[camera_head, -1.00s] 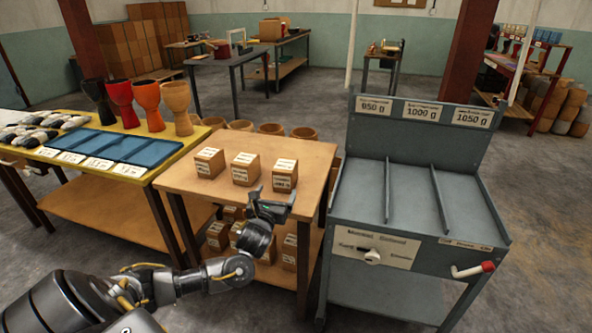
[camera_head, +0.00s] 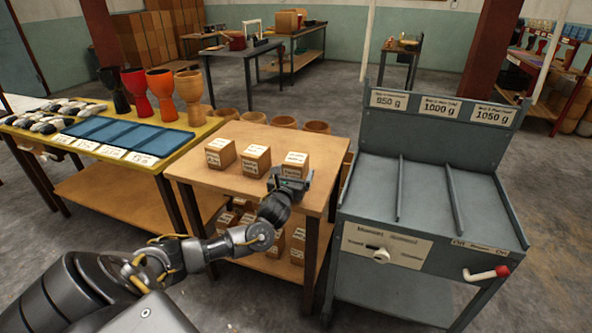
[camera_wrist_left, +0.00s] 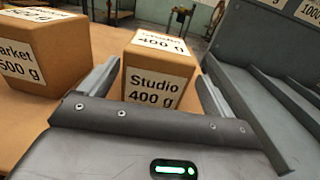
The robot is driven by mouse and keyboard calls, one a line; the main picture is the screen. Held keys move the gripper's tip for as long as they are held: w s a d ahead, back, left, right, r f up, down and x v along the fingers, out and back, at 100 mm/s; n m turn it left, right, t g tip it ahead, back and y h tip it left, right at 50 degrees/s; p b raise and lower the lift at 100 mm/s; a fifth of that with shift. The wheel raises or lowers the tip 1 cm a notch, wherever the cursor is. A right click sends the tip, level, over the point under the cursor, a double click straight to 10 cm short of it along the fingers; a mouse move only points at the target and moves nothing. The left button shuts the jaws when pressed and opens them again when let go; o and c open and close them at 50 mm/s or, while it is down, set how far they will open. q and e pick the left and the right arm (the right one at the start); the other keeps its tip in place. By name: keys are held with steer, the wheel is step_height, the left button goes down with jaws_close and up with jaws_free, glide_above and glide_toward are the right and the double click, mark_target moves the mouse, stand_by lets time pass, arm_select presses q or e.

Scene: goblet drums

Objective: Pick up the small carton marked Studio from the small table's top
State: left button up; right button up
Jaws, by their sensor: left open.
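The small carton marked Studio 400 g (camera_wrist_left: 157,75) stands upright between the fingers of my open left gripper (camera_wrist_left: 160,95) in the left wrist view. A finger lies on each side of it, and it sits on the table top. In the head view the carton (camera_head: 296,163) is the right one of three on the small table (camera_head: 225,185), with my left gripper (camera_head: 289,181) at its near side. The carton's lower part is partly hidden by the gripper. My right gripper is not in view.
A carton marked Market (camera_wrist_left: 45,50) stands left of the Studio carton, and another small carton (camera_head: 220,153) is farther left. More cartons fill the lower shelf. A grey sorting stand (camera_head: 430,190) is close on the right. A yellow table (camera_head: 160,165) with goblet drums is left.

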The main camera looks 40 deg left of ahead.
arm_select(q)
steer(key=x, duration=0.4)
steer(key=shift+a+f, duration=0.2)
steer(key=shift+a, duration=0.1)
steer(key=shift+c, duration=0.3)
steer(key=c, duration=1.2)
steer(key=shift+c, duration=0.4)
steer(key=shift+r, duration=0.15)
